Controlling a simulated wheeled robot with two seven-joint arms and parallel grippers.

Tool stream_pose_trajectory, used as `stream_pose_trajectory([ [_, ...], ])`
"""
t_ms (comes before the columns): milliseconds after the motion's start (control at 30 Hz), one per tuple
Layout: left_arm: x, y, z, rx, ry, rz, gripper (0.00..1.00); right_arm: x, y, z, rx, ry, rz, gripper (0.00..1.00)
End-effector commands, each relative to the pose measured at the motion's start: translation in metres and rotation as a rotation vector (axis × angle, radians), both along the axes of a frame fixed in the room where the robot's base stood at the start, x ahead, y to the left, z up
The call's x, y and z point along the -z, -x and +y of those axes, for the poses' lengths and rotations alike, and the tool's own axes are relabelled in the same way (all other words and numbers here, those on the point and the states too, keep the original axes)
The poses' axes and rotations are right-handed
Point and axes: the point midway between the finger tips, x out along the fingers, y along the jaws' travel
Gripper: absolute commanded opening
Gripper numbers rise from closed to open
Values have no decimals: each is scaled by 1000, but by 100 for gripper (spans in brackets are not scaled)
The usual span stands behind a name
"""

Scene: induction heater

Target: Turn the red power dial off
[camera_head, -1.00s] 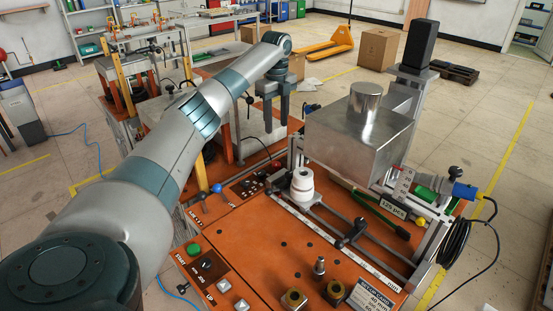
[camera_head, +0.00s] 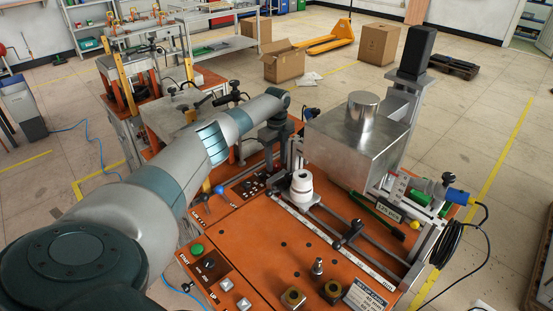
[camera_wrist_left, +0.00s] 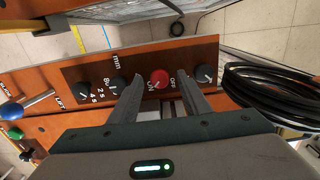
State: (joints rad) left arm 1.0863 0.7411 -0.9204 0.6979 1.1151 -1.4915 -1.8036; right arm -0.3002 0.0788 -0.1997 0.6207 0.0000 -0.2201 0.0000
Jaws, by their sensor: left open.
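The red power dial (camera_wrist_left: 159,78) sits on a dark panel (camera_wrist_left: 90,72) in the left wrist view, with ON and OFF marks beside it. My left gripper (camera_wrist_left: 160,77) is open, and its two fingertips lie on either side of the dial in that view, with gaps. Whether they touch the panel I cannot tell. In the head view my left gripper (camera_head: 272,140) points down at the back of the orange machine, by the small control panel (camera_head: 250,186). The red dial cannot be made out there. My right gripper is not in view.
Black knobs (camera_wrist_left: 115,86) flank the dial. In the head view a metal box (camera_head: 355,143) and white spool (camera_head: 301,186) stand right of my gripper.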

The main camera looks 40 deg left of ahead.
Motion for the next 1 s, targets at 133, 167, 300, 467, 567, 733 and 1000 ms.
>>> stream_pose_trajectory([
  [133,4,0,0,0,0,1,43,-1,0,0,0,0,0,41],
  [167,4,0,0,0,-1,1,43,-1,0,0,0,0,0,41],
  [300,4,0,0,0,-1,0,43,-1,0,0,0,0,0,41],
  [467,4,0,0,0,-1,0,22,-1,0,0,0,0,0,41],
  [567,4,0,0,0,-1,0,2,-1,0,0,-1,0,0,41],
  [733,4,0,0,-3,-1,0,2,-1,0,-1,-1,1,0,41],
  [1000,3,0,1,-54,-1,-1,2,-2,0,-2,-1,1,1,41],
])
